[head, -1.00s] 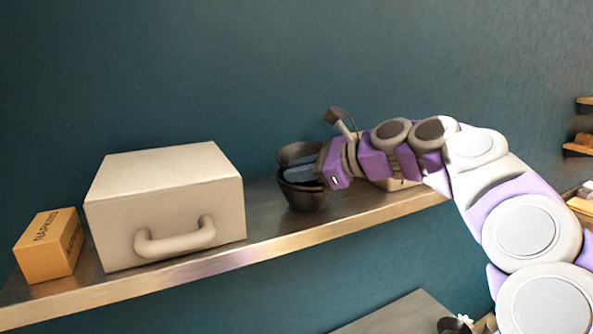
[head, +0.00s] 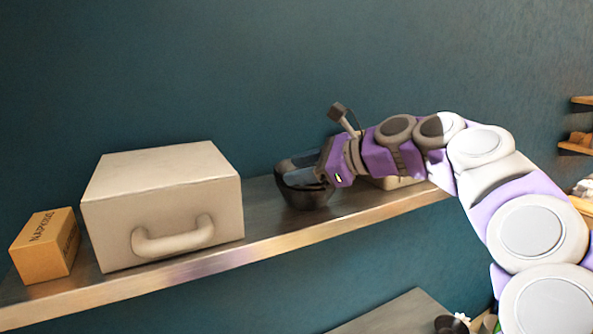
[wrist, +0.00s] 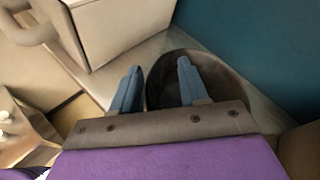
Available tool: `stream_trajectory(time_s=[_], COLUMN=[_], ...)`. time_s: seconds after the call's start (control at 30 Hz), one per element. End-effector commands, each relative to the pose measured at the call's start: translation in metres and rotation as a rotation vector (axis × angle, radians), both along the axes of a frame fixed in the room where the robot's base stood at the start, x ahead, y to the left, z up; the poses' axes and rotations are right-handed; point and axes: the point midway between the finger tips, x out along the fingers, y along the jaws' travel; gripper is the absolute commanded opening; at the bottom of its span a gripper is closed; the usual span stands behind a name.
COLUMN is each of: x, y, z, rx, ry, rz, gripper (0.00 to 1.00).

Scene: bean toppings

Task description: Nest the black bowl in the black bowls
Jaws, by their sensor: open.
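The black bowls (head: 305,199) sit as a dark stack on the wooden shelf, right of the beige box. The black bowl (head: 290,163) is at the top of this stack, tilted or seen partly behind my fingers; its exact seating is hard to tell. My gripper (head: 309,178) is at the bowls from the right, its fingers over the rim. In the wrist view my gripper (wrist: 160,66) is open, one finger over the inside of the dark bowl (wrist: 218,78) and the other outside its left rim. The lower bowls are hidden there.
A beige box with a handle (head: 160,180) stands left of the bowls, with a small gap. An orange napkin box (head: 45,245) is at the far left. A pale item (head: 398,183) lies under my arm. The shelf's front edge (head: 270,239) is clear.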

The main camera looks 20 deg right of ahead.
Motion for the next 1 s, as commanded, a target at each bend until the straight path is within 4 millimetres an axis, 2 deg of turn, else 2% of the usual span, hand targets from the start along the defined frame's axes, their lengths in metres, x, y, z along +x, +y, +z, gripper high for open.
stream_trajectory(time_s=[0.6,0.8,1.0], x=[-0.093,-0.11,-0.116], y=[-0.076,-0.088,-0.092], z=[0.045,0.053,0.056], rx=[0.001,0.0,0.0], ry=[-0.002,0.0,0.002], rz=[-0.004,-0.002,-0.001], gripper=[0.44,0.44,0.44])
